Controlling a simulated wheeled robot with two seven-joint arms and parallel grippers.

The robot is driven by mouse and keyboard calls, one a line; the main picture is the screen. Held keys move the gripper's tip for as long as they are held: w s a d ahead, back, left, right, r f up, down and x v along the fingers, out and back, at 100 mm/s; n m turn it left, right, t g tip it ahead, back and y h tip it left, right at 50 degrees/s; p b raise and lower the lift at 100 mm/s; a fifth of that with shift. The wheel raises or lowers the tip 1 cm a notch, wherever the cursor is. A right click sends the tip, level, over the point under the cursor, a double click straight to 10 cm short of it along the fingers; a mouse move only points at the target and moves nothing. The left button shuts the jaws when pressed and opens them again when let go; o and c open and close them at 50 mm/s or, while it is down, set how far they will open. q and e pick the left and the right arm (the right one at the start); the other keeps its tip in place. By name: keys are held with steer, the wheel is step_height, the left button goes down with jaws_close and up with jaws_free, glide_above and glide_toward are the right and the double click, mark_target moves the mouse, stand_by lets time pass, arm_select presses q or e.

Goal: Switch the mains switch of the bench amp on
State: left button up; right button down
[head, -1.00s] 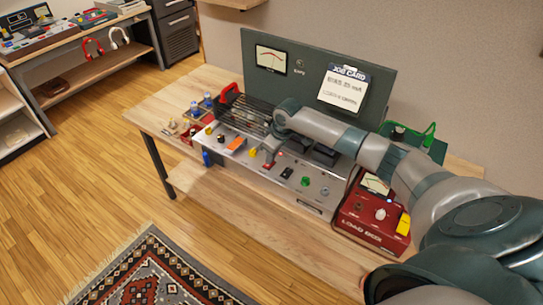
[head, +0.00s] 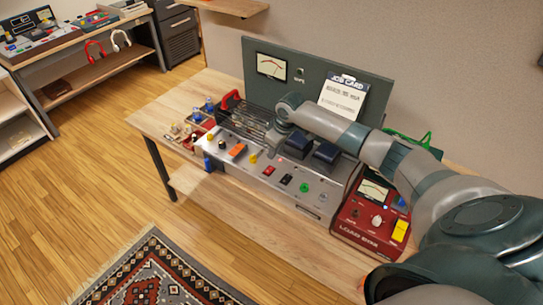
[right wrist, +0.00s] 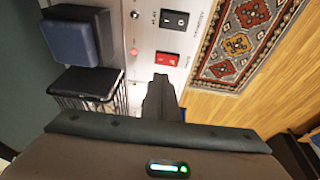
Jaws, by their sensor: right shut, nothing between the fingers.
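The bench amp (head: 262,178) is a silver chassis on the wooden bench, with knobs and switches along its sloped front panel. A red rocker switch (head: 268,170) sits on that panel; in the right wrist view the red rocker (right wrist: 167,59) lies just beyond my fingertips. I cannot tell which way it is tilted. A small red lamp (right wrist: 134,52) beside it looks lit. My right gripper (head: 271,154) is shut and empty, just above the panel near the red rocker; its fingers show in the right wrist view (right wrist: 160,88). My left gripper is out of view.
A black rocker (right wrist: 175,20) is beside the red one. Dark blocks (head: 326,152) and a wire cage (head: 243,118) top the amp. A red load box (head: 366,215) stands to the right, a green meter panel (head: 308,88) with a job card (head: 343,97) behind.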

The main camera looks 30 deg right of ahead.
steer(key=d+b+v, duration=0.1)
steer(key=b+v, duration=0.1)
steer(key=v, duration=0.6)
steer(key=shift+w+d+b, duration=0.25)
steer(key=shift+d+b, duration=0.15)
steer(key=shift+r, duration=0.1)
